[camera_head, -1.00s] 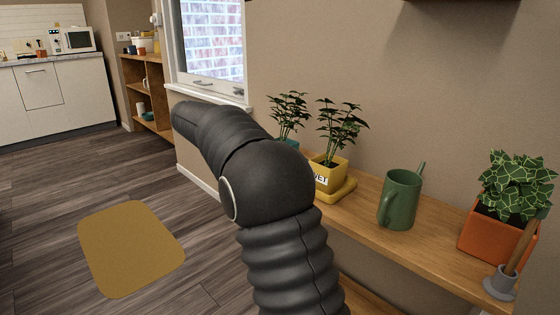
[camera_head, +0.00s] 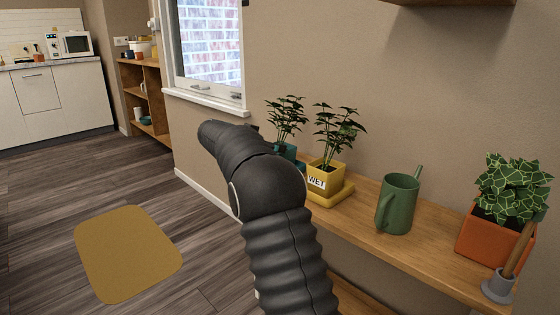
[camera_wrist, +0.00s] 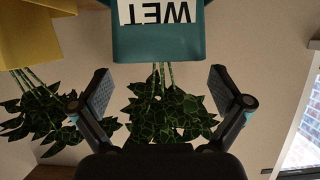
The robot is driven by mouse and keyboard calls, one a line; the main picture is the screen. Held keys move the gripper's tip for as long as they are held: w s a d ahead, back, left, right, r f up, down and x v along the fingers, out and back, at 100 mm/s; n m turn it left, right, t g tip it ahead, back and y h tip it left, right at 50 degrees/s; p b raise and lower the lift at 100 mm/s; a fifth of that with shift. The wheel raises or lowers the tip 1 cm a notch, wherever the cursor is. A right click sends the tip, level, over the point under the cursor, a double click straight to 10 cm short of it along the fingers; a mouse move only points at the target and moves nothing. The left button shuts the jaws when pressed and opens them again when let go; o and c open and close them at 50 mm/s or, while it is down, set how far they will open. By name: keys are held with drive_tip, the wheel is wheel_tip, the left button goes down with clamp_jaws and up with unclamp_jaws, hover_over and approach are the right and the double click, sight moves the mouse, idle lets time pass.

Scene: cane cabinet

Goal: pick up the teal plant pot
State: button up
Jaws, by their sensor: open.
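The teal plant pot (camera_head: 292,151) stands at the far end of the wooden shelf, partly hidden behind my arm in the head view. Its dark leafy plant rises above it. In the wrist view, which is upside down, the teal pot (camera_wrist: 158,42) is at the top centre with a white "WET" label. My gripper (camera_wrist: 159,74) is open, its two fingers apart on either side of the plant's leaves in the picture. The pot appears beyond the fingertips, and I see no contact. My gripper is hidden behind the arm in the head view.
A yellow pot (camera_head: 326,181) with a plant is close beside the teal pot; it also shows in the wrist view (camera_wrist: 35,38). A green watering can (camera_head: 398,204) and an orange pot (camera_head: 489,239) are along the shelf (camera_head: 424,253). The wall and window (camera_head: 208,45) are behind.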

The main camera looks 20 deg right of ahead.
drive_tip(key=x, duration=0.5)
drive_tip(key=shift+a+f+p, duration=0.15)
drive_tip(key=shift+p, duration=0.15)
drive_tip(key=c, duration=1.4)
